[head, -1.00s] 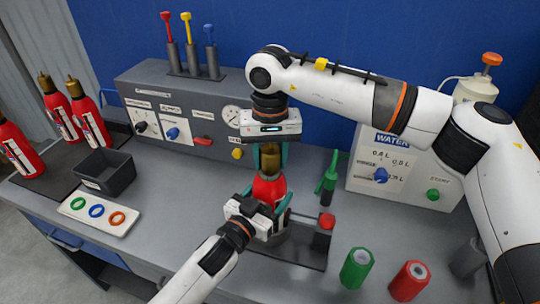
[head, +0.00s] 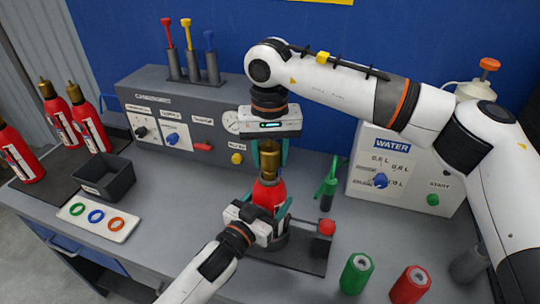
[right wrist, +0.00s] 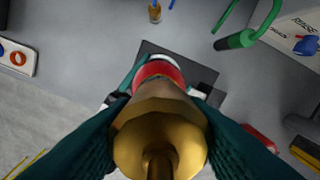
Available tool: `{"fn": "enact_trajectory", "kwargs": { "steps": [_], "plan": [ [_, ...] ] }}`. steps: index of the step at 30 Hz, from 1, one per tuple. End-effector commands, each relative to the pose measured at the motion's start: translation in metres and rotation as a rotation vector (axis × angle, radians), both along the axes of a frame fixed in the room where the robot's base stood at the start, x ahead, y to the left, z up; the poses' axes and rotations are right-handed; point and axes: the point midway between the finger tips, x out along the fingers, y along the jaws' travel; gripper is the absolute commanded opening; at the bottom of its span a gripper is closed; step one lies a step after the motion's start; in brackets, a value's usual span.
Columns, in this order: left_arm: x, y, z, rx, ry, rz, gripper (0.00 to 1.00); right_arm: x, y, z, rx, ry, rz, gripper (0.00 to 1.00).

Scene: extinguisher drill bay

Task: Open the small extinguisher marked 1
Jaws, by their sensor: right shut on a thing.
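The small extinguisher has a red body (head: 267,193) and a brass head (head: 270,163). It stands upright over the dark base plate (head: 300,258) at mid-bench. My right gripper (head: 270,157) points straight down from above and is shut on the brass head. In the right wrist view the brass head (right wrist: 160,135) fills the space between the fingers, with the red body (right wrist: 158,70) beyond it. My left gripper (head: 268,206) comes in low from the front left, its fingers on either side of the red body, seemingly shut on it. I cannot read a number on it.
Several red extinguishers (head: 87,122) stand at the left beside a dark bin (head: 105,180) and a tray of coloured rings (head: 97,217). A grey panel (head: 150,100) and a water unit (head: 385,170) stand behind. Green (head: 357,273) and red (head: 410,284) cylinders stand front right.

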Motion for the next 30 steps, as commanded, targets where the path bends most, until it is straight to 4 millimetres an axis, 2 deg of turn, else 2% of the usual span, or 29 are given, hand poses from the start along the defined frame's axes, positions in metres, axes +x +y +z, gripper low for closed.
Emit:
{"fn": "enact_trajectory", "kwargs": {
  "steps": [8, 18, 24, 25, 29, 30],
  "plan": [
    [0.000, 0.000, 0.000, 0.000, 0.002, 0.000, 0.06, 0.000, 0.000, 0.003, 0.001, -0.001, 0.000, 0.14],
    [0.000, 0.000, -0.001, 0.000, 0.001, 0.000, 0.06, 0.000, 0.000, 0.039, 0.001, -0.002, 0.000, 0.14],
    [0.000, 0.000, 0.000, 0.000, 0.001, 0.000, 0.06, 0.000, 0.000, 0.041, 0.001, 0.000, 0.000, 0.14],
    [0.000, 0.000, 0.000, 0.000, 0.001, 0.000, 0.72, 0.000, 0.000, 0.041, 0.001, 0.000, 0.000, 0.14],
    [0.000, 0.000, 0.000, 0.000, 0.001, 0.000, 0.93, 0.000, 0.000, 0.040, 0.001, 0.000, 0.000, 0.14],
    [0.000, 0.000, 0.000, 0.000, 0.001, 0.000, 0.95, 0.000, 0.000, 0.040, 0.001, 0.000, 0.000, 0.14]
  ]
}}
